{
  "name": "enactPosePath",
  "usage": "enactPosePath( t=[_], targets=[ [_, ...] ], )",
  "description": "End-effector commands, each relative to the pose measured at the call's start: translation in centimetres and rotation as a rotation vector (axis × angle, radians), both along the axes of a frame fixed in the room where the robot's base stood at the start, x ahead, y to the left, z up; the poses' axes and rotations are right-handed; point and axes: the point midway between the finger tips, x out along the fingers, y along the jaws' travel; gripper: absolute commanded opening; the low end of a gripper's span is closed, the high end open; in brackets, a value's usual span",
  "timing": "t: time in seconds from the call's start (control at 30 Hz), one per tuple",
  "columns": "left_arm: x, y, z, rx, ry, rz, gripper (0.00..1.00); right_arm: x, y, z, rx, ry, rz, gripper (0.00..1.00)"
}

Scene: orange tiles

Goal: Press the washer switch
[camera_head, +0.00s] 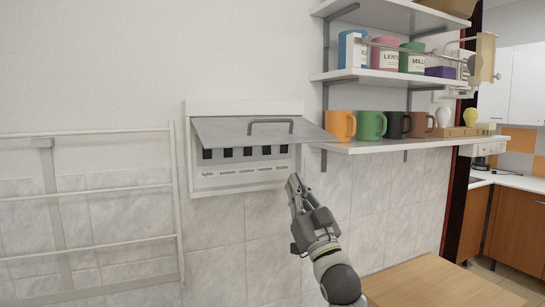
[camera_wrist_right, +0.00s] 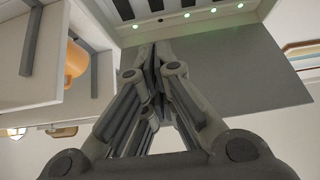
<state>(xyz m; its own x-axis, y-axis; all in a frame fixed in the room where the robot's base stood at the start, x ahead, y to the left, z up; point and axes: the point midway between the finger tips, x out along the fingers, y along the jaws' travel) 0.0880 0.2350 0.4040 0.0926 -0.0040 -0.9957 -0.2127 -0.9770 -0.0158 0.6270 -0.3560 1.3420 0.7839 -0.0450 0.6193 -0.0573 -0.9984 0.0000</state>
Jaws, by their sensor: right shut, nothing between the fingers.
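A white switch box (camera_head: 243,187) is on the wall in the head view, its grey lid (camera_head: 255,130) raised. A row of several black switches (camera_head: 248,151) sits under the lid, with labels (camera_head: 243,172) below. The labels are too small to tell surely which switch is the washer's. My right gripper (camera_head: 293,181) is shut and empty, its tips at the box's lower right corner, seemingly a little in front of it. In the right wrist view the shut fingertips (camera_wrist_right: 152,58) overlap the grey lid, with black switches (camera_wrist_right: 155,5) and green lights (camera_wrist_right: 187,15) above. My left gripper is out of view.
Shelves (camera_head: 400,146) with mugs (camera_head: 341,125) and canisters stand right of the box, close to the lid's right edge. A white rack (camera_head: 178,215) is on the left wall. A wooden table (camera_head: 440,285) is at the lower right. The wall below the box is clear.

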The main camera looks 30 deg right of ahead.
Motion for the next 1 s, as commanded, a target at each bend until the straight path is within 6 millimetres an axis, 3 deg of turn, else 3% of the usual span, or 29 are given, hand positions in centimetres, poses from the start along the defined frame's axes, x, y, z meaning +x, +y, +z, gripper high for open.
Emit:
enactPosePath(
  t=[0.37,0.83,1.0],
  targets=[
    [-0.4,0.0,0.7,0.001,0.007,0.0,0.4,1.1,0.0,1.0,0.001,0.002,0.001,0.0],
    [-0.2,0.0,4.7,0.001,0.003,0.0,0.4,8.1,-0.5,6.7,0.001,0.003,-0.001,0.0],
    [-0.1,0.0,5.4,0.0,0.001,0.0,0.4,10.2,-0.5,6.0,0.001,0.007,0.001,0.0]
  ],
)
